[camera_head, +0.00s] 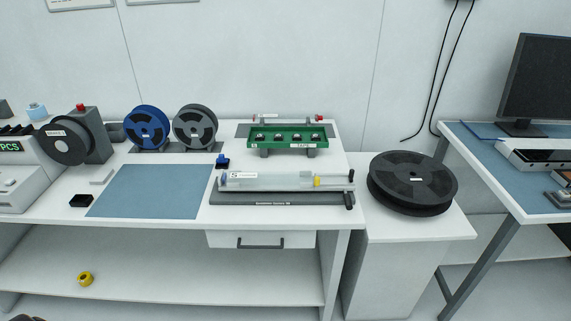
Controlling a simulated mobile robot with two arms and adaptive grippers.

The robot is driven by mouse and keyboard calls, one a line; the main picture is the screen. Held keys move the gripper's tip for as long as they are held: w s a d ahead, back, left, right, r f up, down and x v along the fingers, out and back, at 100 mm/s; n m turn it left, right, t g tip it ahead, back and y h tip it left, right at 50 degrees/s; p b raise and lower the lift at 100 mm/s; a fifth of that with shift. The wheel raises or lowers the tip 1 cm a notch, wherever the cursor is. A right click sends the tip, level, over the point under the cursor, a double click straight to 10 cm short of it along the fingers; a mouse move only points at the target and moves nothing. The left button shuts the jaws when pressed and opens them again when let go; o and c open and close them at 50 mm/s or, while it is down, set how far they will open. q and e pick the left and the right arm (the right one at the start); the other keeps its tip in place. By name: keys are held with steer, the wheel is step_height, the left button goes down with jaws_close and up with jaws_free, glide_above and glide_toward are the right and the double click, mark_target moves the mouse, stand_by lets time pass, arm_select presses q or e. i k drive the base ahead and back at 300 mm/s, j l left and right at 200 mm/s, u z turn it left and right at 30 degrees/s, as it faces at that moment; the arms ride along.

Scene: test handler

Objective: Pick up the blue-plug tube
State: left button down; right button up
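A long clear tube (280,182) lies crosswise near the front of the white bench, on or just above a dark grey fixture bar (284,198). I cannot tell whether both belong to the same tube. A small dark blue block (222,161) stands just behind the left end.
A green tray (290,137) with several small parts stands behind the tube. A blue mat (151,191) lies bare to the left. A blue reel (147,128) and a grey reel (195,127) stand at the back.

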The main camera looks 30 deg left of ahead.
mark_target(245, 178)
steer(key=i+j+z, duration=0.2)
steer(key=i+j, duration=0.45)
steer(key=j, duration=0.15)
